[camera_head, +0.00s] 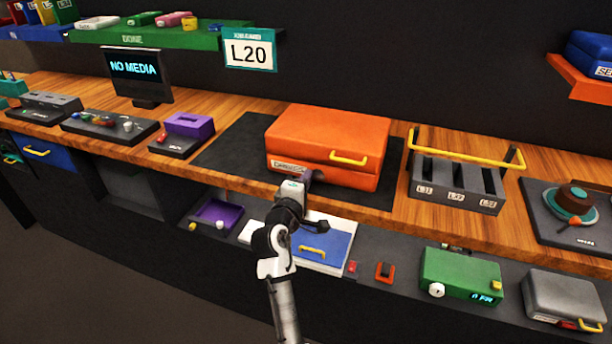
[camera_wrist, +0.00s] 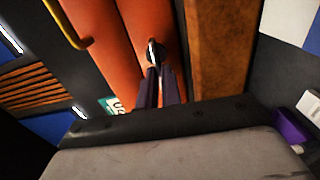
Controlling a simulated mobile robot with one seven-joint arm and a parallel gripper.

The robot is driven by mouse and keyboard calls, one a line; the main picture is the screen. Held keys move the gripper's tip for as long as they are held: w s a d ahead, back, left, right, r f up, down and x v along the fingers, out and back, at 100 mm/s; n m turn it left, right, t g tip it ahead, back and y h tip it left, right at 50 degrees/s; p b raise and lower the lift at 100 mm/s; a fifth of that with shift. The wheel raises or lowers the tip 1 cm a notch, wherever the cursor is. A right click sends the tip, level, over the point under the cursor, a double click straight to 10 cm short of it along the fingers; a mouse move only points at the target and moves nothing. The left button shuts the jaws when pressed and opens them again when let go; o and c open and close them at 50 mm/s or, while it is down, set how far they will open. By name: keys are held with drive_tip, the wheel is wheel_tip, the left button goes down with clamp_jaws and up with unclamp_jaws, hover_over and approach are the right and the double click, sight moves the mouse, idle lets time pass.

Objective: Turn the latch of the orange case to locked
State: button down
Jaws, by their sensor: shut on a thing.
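The orange case (camera_head: 335,135) lies closed on a dark mat on the wooden counter, with a yellow handle (camera_head: 349,158) and a pale label (camera_head: 289,166) on its front. My gripper (camera_head: 309,178) is at the front face of the case, right of the label. In the wrist view the orange case (camera_wrist: 95,35) fills the upper middle, and the fingers of my gripper (camera_wrist: 157,75) are shut on the small dark, shiny latch (camera_wrist: 153,52) at the case front. The fingers cover much of the latch, so I cannot read its turn position.
A black rack with a yellow bar (camera_head: 455,185) stands right of the case. A purple block on a dark base (camera_head: 180,133) stands to the left. Below the counter edge, a lower shelf holds a blue binder (camera_head: 325,248) and a green box (camera_head: 460,275).

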drive_tip(key=shift+f, duration=0.1)
idle(0.3)
drive_tip(key=c, duration=1.6)
unclamp_jaws()
drive_tip(key=b+v, duration=0.3)
drive_tip(key=v, duration=1.1)
